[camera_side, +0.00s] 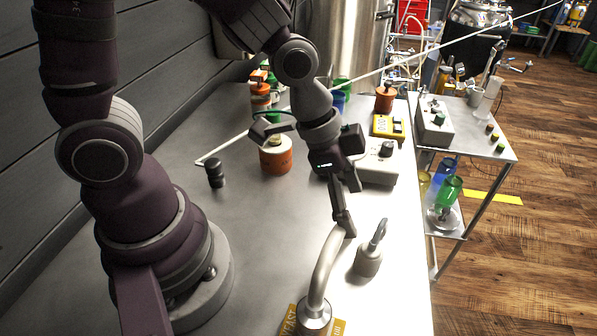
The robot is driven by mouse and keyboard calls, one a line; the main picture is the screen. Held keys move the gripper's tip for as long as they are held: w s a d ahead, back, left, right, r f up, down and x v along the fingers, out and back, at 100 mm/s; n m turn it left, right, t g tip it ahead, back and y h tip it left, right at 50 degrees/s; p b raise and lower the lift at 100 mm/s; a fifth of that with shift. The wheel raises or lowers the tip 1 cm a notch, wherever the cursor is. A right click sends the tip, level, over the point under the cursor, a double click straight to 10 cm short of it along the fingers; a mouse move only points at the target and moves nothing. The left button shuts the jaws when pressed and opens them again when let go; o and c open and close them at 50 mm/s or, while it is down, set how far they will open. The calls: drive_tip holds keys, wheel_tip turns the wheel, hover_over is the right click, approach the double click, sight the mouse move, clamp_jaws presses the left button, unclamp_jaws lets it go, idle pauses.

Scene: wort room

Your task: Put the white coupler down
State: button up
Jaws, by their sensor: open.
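My gripper (344,214) is open and points down over the right part of the metal bench. Its fingertips are beside the upper end of a pale curved pipe (326,264); I cannot tell whether they touch. The pipe rises from a round metal base on a yellow card at the front edge of the picture. I see nothing held between the fingers.
An orange jar (276,158) and a small black cylinder (215,174) stand left of my gripper. A grey box (378,164) and a yellow device (386,127) stand behind it. A long white rod (437,46) crosses the back. A side cart (490,146) stands right of the bench.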

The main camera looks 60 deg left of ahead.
drive_tip(key=s+a+r+n+t+y, duration=0.2)
drive_tip(key=s+a+r+n, duration=0.4)
drive_tip(key=a+r+n, duration=0.3)
drive_tip(key=shift+a+r+y, duration=0.35)
drive_tip(key=shift+a+y, duration=0.25)
drive_tip(key=shift+a, duration=0.05)
